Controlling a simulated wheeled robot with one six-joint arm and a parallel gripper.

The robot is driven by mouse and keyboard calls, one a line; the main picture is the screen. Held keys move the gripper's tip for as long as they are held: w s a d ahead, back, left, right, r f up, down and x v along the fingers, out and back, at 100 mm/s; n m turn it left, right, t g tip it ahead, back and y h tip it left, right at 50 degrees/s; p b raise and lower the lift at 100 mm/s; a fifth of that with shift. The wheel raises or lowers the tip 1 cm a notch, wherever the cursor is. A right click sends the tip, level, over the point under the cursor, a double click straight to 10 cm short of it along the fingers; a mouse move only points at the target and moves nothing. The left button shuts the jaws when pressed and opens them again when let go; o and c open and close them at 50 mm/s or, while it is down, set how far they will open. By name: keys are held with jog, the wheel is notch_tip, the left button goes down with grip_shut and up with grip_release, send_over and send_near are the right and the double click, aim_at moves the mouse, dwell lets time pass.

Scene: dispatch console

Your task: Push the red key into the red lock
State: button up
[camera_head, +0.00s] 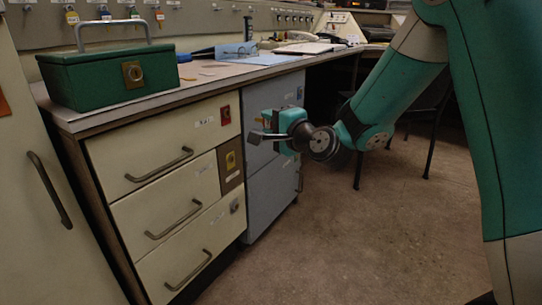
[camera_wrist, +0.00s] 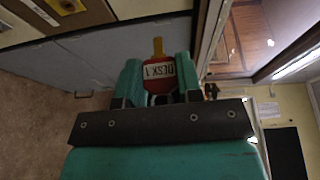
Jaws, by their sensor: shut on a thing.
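The red key (camera_wrist: 160,76) has a red head with a white label reading "DESK 1" and a short brass shaft. My gripper (camera_wrist: 159,80) is shut on its head, and the shaft sticks out beyond the fingertips in the wrist view. In the head view my gripper (camera_head: 270,128) is in front of the grey-blue cabinet, to the right of the drawers; the key is too small to make out clearly there. The red lock (camera_head: 225,116) is at the upper right of the top cream drawer, left of my gripper and apart from it. I cannot make out the red lock in the wrist view.
A yellow lock (camera_head: 230,160) on a brown plate is on the middle drawer; a yellow lock (camera_wrist: 66,5) also shows in the wrist view. A green cash box (camera_head: 100,82) stands on the desk top (camera_head: 190,82). Open floor (camera_head: 340,240) lies in front.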

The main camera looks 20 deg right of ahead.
aim_at(229, 112)
jog(key=shift+f+b, duration=0.3)
jog(key=shift+b, duration=0.15)
jog(key=shift+w+a+r, duration=0.1)
jog(key=shift+r, duration=0.05)
jog(key=shift+w+a+r+p, duration=0.2)
jog(key=shift+w+a+p, duration=0.15)
jog(key=shift+p, duration=0.55)
jog(key=w+a+p, duration=0.4)
jog(key=w+p, duration=0.2)
jog(key=p, duration=0.2)
jog(key=shift+f, duration=0.2)
jog(key=shift+w+a+p, duration=0.8)
jog(key=shift+w+p, duration=0.25)
jog(key=shift+p, duration=1.6)
